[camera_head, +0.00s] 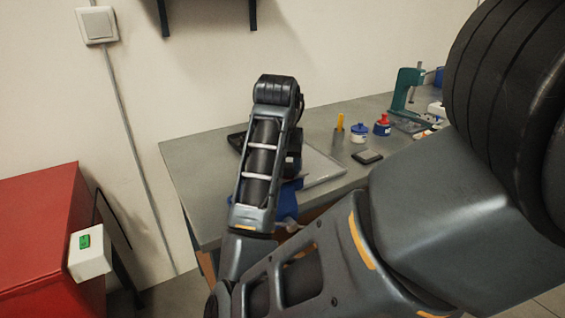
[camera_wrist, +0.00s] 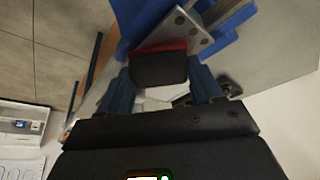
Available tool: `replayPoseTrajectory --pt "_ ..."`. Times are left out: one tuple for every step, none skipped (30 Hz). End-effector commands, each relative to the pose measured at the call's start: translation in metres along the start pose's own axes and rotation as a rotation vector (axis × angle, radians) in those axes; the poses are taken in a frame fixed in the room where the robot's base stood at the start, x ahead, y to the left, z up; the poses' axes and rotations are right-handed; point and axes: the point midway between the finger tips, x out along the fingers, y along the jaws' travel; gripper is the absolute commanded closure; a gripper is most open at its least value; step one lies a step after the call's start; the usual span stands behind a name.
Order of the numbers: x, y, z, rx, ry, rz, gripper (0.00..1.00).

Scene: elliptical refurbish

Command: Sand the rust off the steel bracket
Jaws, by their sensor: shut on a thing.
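In the wrist view, my gripper (camera_wrist: 160,82) is shut on a dark block with a red face (camera_wrist: 158,66), seemingly a sanding block. The steel bracket (camera_wrist: 190,30), a grey plate with several round holes, is just beyond the block, at the blue vise (camera_wrist: 142,18). The block's red edge overlaps the bracket's near end in the picture; I cannot tell whether they touch. No rust shows clearly on the visible part of the bracket. In the head view, part of the blue vise (camera_head: 287,204) shows at the bench's front edge; my arm hides the gripper, block and bracket.
The grey workbench (camera_head: 200,165) stands against the wall. A blue-capped bottle (camera_head: 360,132), a red-capped bottle (camera_head: 382,125), a dark pad (camera_head: 367,157) and a green press (camera_head: 405,88) stand to the right. A red cabinet (camera_head: 35,230) is at the left.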

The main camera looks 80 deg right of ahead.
Motion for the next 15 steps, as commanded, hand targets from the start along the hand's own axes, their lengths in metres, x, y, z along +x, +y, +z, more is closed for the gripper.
replayPoseTrajectory --pt "-0.001 -0.005 0.004 -0.007 -0.005 -0.003 0.73" --pt "-0.002 -0.008 0.006 -0.008 -0.006 -0.004 0.73" --pt "-0.003 -0.012 0.008 -0.01 -0.006 -0.006 0.73" --pt "-0.004 -0.014 0.009 -0.011 -0.007 -0.007 0.73" --pt "-0.004 -0.016 0.011 -0.011 -0.007 -0.007 0.73" --pt "-0.005 -0.018 0.012 -0.01 -0.007 -0.008 0.73" --pt "-0.006 -0.019 0.013 -0.01 -0.007 -0.009 0.73" --pt "-0.006 -0.02 0.013 -0.009 -0.007 -0.009 0.73" --pt "-0.007 -0.021 0.014 -0.01 -0.007 -0.01 0.73" --pt "-0.007 -0.021 0.014 -0.01 -0.007 -0.01 0.73" --pt "-0.007 -0.022 0.015 -0.01 -0.007 -0.01 0.73" --pt "-0.007 -0.023 0.015 -0.011 -0.007 -0.011 0.73" --pt "-0.008 -0.024 0.016 -0.012 -0.006 -0.011 0.73" --pt "-0.008 -0.026 0.017 -0.012 -0.006 -0.011 0.73" --pt "-0.008 -0.028 0.019 -0.013 -0.006 -0.012 0.73"
